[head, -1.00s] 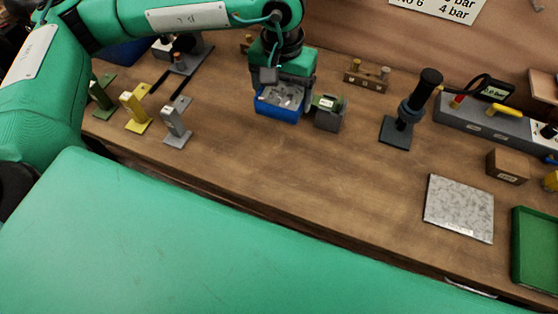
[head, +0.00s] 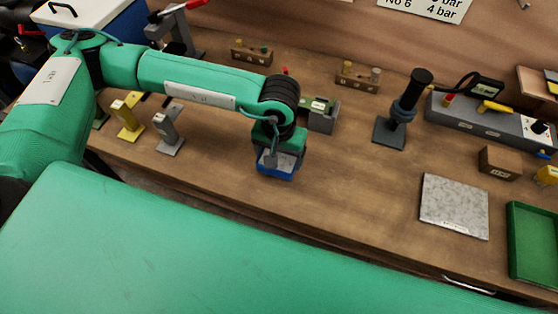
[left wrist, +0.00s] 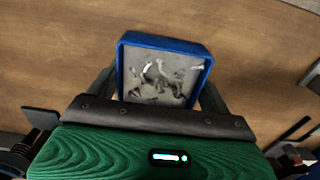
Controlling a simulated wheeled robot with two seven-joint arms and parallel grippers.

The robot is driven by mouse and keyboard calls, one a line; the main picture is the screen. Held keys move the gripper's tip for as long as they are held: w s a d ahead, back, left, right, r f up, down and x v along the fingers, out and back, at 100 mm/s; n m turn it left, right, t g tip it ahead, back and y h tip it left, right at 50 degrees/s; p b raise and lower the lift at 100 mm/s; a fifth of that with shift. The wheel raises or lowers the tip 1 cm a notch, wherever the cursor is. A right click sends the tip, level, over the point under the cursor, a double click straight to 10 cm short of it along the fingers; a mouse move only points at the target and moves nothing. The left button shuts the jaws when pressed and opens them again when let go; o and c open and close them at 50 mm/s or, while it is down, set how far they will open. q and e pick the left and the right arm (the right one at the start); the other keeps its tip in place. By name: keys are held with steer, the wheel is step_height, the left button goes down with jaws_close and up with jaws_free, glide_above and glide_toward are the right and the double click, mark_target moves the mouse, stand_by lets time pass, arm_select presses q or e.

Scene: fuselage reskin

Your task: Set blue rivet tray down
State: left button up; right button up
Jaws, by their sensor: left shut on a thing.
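The blue rivet tray (head: 275,173) is at my left gripper (head: 277,160) in the head view, near the middle of the wooden bench. In the left wrist view the tray (left wrist: 122,65) has a blue rim and a grey inside with several small silvery rivets. My left gripper (left wrist: 160,100) is shut on the tray's near side, with a finger showing on each side of it. The tray looks about level. I cannot tell whether its underside touches the bench. My right gripper is not in view.
A grey box with a green top (head: 322,115) stands just behind the gripper. Yellow (head: 128,118) and grey (head: 168,132) stands are to the left. A dark upright tool (head: 402,110), a speckled plate (head: 454,205) and a green tray (head: 512,245) are to the right. The bench between is clear.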

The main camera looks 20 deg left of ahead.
arm_select(q)
step_height(320, 180, down, 4)
steer(key=shift+f+p, duration=0.25)
steer(key=shift+p, duration=0.35)
steer(key=shift+f, duration=0.3)
steer(key=shift+f, duration=0.1)
